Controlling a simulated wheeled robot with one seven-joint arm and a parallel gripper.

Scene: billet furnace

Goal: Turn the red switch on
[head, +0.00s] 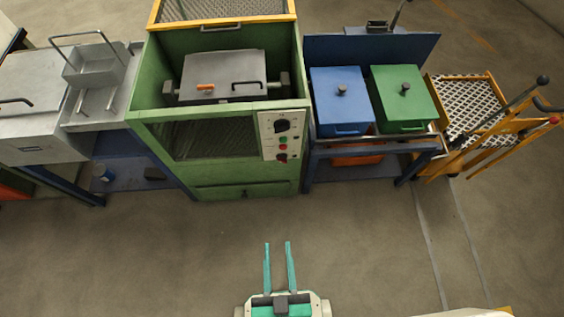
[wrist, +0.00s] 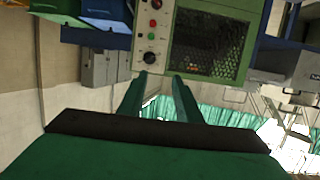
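A green furnace cabinet (head: 218,180) stands in the middle of the head view. A pale control panel (head: 268,150) is on its front right side, with a black knob (head: 282,126) above small green and red controls. The lowest red control (head: 283,158) looks like the red switch, but its on or off position is too small to tell. The panel (wrist: 139,45) also shows in the wrist view, upside down, with red controls near the top edge. My gripper (head: 278,243) is open and empty, with two teal fingers apart. It is in front of the panel and not touching it.
A blue bin (head: 340,98) and a green bin (head: 402,95) stand on a bench to the right. A yellow cart (head: 470,105) is at far right. Grey metal boxes (head: 35,110) stand at left. The floor before the cabinet is clear.

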